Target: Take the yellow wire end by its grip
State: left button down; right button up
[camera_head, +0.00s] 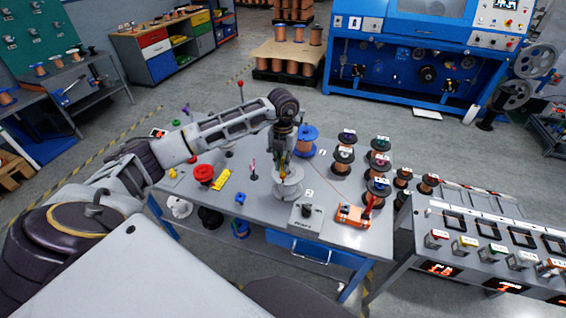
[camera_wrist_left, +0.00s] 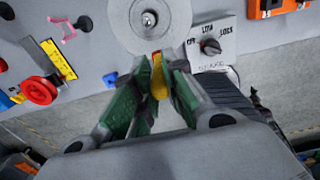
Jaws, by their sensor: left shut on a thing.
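My left gripper (camera_head: 283,153) is over the table, just above a pale grey disc-shaped spool (camera_head: 289,190). In the left wrist view the green fingers of my left gripper (camera_wrist_left: 157,84) are shut on the yellow grip (camera_wrist_left: 158,76) of the wire end. The yellow grip points toward the grey spool (camera_wrist_left: 152,20), which has a metal hub. The lower part of the grip is hidden between the fingers. My right gripper is not in view.
A brake box (camera_wrist_left: 211,45) with a dial stands beside the spool. An orange device (camera_head: 354,215) sits to its right. Several dark spools (camera_head: 346,137) and a blue spool (camera_head: 305,140) stand behind. A red knob (camera_head: 204,173) and yellow strip (camera_head: 222,180) lie to the left.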

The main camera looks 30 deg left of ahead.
pick_arm(q)
jog(key=shift+r+p, duration=0.45)
jog(key=shift+r, duration=0.45)
dwell(0.6)
dwell(0.5)
